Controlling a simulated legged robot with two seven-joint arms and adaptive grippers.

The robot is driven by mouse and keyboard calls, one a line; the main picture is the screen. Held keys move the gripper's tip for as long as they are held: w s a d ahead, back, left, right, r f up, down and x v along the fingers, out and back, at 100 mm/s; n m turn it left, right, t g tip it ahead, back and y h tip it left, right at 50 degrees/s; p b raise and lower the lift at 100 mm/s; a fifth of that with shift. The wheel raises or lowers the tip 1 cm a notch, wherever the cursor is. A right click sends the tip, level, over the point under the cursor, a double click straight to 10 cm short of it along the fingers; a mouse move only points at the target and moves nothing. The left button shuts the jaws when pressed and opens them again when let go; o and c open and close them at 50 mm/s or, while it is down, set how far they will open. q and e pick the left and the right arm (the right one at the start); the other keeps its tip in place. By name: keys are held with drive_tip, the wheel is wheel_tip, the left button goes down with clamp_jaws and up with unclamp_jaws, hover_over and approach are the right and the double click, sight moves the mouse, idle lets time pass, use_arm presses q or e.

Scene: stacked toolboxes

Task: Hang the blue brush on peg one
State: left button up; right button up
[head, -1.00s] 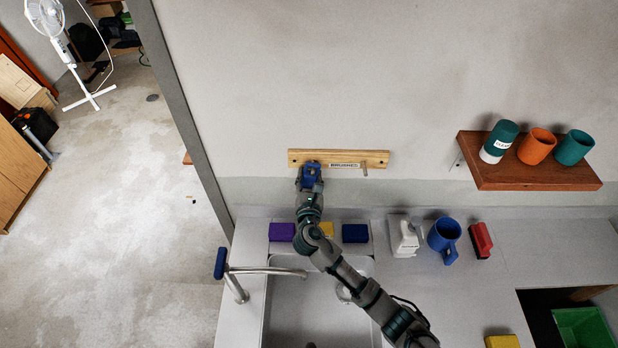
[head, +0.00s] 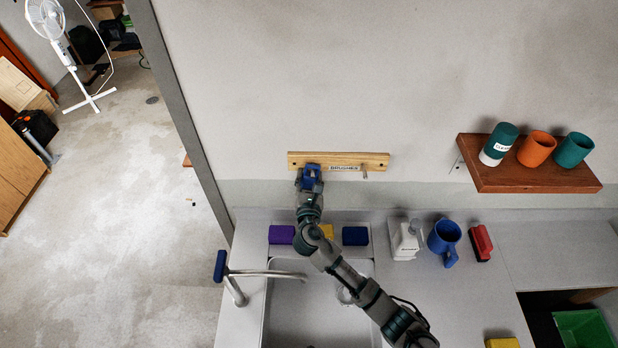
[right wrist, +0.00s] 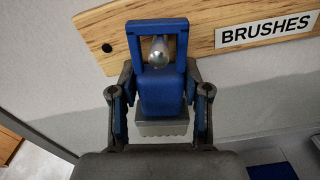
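The blue brush (right wrist: 162,92) is at the left part of the wooden rail (right wrist: 205,38) labelled BRUSHES. In the right wrist view its open rectangular loop surrounds the round metal end of a peg (right wrist: 159,52). The bristles (right wrist: 162,128) point down toward my wrist. My right gripper (right wrist: 162,85) has one finger on each side of the brush body, and the fingers appear to touch it. In the head view the right gripper (head: 310,177) covers most of the brush, just below the rail's left end. Another peg (head: 364,172) shows bare at the right. My left gripper is not in view.
Below the rail is a sink (head: 315,310) with a faucet (head: 235,275) at its left. Purple (head: 282,235), yellow and dark blue (head: 355,235) blocks line its back edge. A white bottle (head: 405,240), blue mug (head: 444,240) and red brush-like item (head: 481,243) stand right. A shelf (head: 525,178) holds cups.

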drive_tip(key=o, duration=0.3)
drive_tip(key=shift+s, duration=0.1)
drive_tip(key=s, duration=1.1)
drive_tip(key=shift+s, duration=0.35)
